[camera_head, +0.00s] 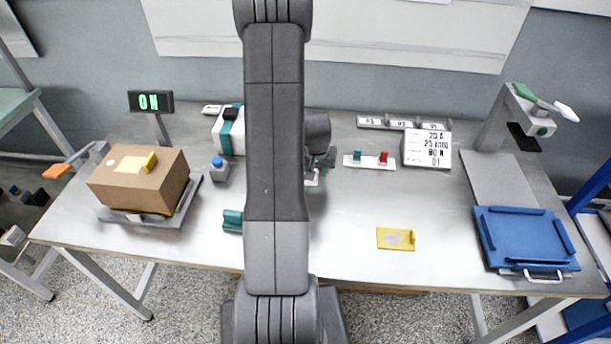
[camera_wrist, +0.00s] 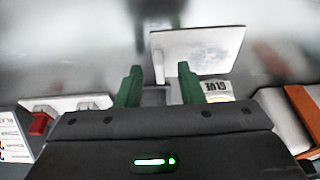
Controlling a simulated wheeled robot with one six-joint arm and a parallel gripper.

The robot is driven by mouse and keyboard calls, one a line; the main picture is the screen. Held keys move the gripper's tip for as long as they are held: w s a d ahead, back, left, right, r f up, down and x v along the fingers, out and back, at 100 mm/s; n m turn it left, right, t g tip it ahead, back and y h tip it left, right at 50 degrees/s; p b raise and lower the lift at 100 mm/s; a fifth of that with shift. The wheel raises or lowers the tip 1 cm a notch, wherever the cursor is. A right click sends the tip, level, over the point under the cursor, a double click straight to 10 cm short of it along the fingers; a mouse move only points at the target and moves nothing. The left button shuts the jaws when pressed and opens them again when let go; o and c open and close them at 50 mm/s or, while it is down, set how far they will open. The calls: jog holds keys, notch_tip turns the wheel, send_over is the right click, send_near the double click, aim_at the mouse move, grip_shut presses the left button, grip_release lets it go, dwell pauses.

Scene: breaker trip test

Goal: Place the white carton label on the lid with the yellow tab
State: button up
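The brown carton (camera_head: 140,184) stands at the left of the table. Its lid bears a yellow tab (camera_head: 150,161) and a cream patch (camera_head: 130,165). In the wrist view a flat white plate (camera_wrist: 198,48), apparently the white label, lies just beyond my gripper (camera_wrist: 158,72). A narrow upright white tab at its near edge shows between the two green fingers. The fingers stand apart, with gaps on both sides of this tab. In the head view my gripper (camera_head: 320,160) is over the table's middle, and my arm hides most of the label.
A yellow plate (camera_head: 396,239) lies front right of centre. A switch strip (camera_head: 368,160) and white sign (camera_head: 427,148) stand right of my gripper. A blue button (camera_head: 219,169) stands near the carton. A blue tray (camera_head: 524,238) sits at the right end.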

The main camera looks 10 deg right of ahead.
grip_shut()
